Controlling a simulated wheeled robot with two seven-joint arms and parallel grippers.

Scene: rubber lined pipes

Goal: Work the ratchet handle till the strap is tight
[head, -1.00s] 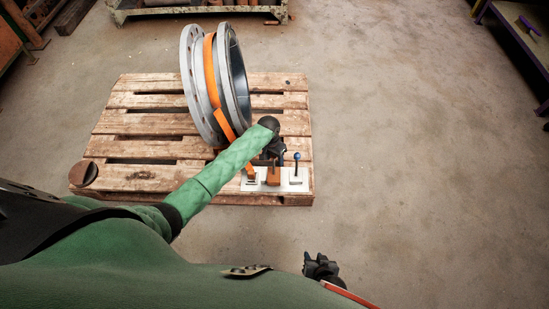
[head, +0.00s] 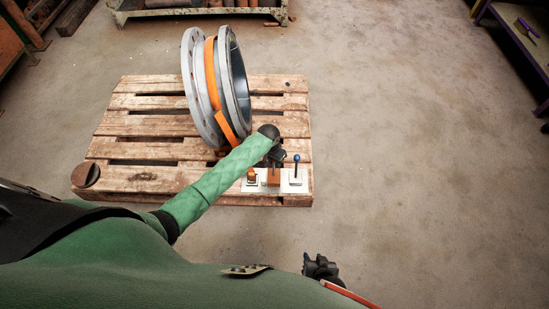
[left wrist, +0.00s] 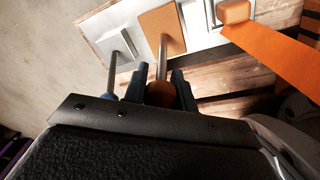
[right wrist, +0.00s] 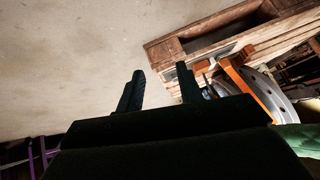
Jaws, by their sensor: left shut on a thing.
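My left gripper (head: 276,157) is over the board at the pallet's front right corner. In the left wrist view its fingers (left wrist: 158,88) are shut on the brown-knobbed ratchet handle (left wrist: 161,58), whose metal rod rises from an orange-brown base (left wrist: 163,28). That base also shows in the head view (head: 273,178). The orange strap (head: 212,75) runs around the flanged pipe (head: 238,85) and down toward the board; it crosses the left wrist view (left wrist: 275,48) to a buckle. How taut it is, I cannot tell. My right gripper (head: 320,266) is open and empty, away from the pallet; its fingers show (right wrist: 158,88).
A blue-knobbed lever (head: 296,168) stands close to the right of the ratchet handle on the white board (head: 290,186). The wooden pallet (head: 140,125) carries the pipe. A metal rack (head: 190,12) stands behind, a purple-edged bench (head: 520,45) at right. The floor (head: 410,150) between is clear.

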